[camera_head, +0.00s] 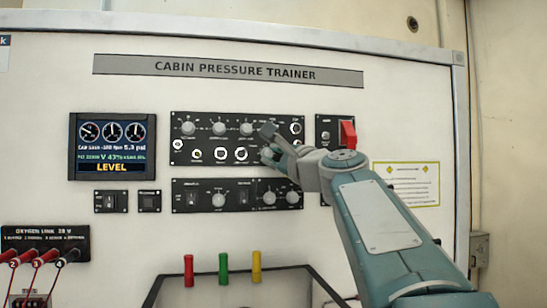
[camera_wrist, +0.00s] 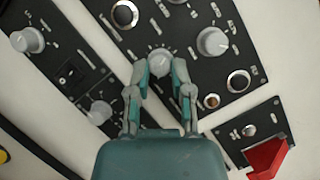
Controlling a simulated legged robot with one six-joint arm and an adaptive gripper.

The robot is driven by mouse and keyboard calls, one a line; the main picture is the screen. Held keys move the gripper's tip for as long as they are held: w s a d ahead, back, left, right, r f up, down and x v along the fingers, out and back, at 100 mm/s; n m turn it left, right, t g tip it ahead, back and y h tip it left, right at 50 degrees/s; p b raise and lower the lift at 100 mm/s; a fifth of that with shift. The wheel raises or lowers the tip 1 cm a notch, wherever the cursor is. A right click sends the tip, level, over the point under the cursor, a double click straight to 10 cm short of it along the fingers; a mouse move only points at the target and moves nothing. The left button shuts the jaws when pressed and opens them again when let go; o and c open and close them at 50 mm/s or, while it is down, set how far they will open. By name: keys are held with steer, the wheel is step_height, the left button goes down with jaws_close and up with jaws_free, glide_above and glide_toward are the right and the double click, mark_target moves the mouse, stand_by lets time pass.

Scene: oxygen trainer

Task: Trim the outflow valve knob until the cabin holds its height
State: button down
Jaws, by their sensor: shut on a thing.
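My gripper (camera_head: 268,143) reaches the right part of the upper black control panel (camera_head: 205,138). In the wrist view my gripper (camera_wrist: 160,66) has its two fingertips closed on either side of a small grey knob (camera_wrist: 160,57), taken as the outflow valve knob; its label is too small to read. In the head view that knob is hidden by my gripper. The display (camera_head: 112,146) at the left shows three round gauges, a line that seems to read -100 fpm and 5.3 psi, a blurred green line, and LEVEL in yellow.
A lower panel (camera_head: 230,183) with knobs and switches lies just below. A red switch cover (camera_head: 347,135) stands close to my wrist at the right; it also shows in the wrist view (camera_wrist: 268,160). Red, green and yellow handles (camera_head: 223,268) stand below.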

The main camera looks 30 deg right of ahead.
steer(key=c, duration=0.6)
jaws_free()
steer(key=shift+a, duration=0.1)
steer(key=shift+o, duration=0.3)
steer(key=shift+a, duration=0.1)
steer(key=v, duration=1.2)
